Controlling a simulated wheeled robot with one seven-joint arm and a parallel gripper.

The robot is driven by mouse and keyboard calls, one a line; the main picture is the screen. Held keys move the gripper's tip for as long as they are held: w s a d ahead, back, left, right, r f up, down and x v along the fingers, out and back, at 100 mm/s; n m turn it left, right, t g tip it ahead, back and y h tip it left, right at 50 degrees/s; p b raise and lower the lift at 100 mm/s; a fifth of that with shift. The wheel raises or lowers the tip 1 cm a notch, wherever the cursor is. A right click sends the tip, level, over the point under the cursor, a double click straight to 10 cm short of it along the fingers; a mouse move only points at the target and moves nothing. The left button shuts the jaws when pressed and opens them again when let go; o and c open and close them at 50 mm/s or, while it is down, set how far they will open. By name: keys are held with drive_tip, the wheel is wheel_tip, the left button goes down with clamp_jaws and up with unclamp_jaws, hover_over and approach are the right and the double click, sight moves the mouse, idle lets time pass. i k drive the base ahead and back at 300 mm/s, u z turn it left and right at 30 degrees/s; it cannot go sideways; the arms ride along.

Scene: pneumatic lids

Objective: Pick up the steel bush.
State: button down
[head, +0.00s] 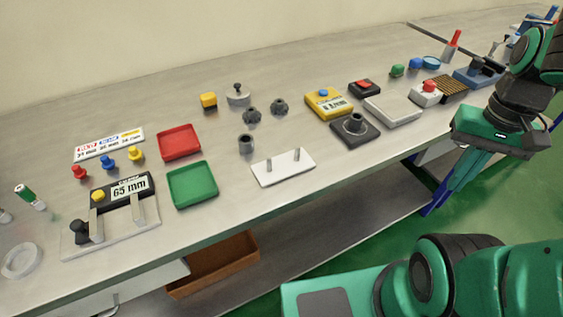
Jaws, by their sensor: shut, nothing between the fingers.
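A small dark grey cylinder with an open top, which looks like the steel bush (246,145), stands upright on the bench. It is left of the white plate with two pins and right of the green tray. My gripper (452,186) is at the right, off the bench's front edge, far from the bush. Its fingers point down and are shut, with nothing seen between them.
Two dark knobbed parts (251,115) (279,107) stand behind the bush. The pin plate (282,167), green tray (192,185), red tray (179,142), dark block with a ring (355,129) and yellow device (328,103) lie around. Bare bench surrounds the bush closely.

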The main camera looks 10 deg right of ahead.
sight(355, 121)
drive_tip(key=z, duration=0.85)
drive_tip(key=i, duration=0.35)
drive_tip(key=z, duration=0.2)
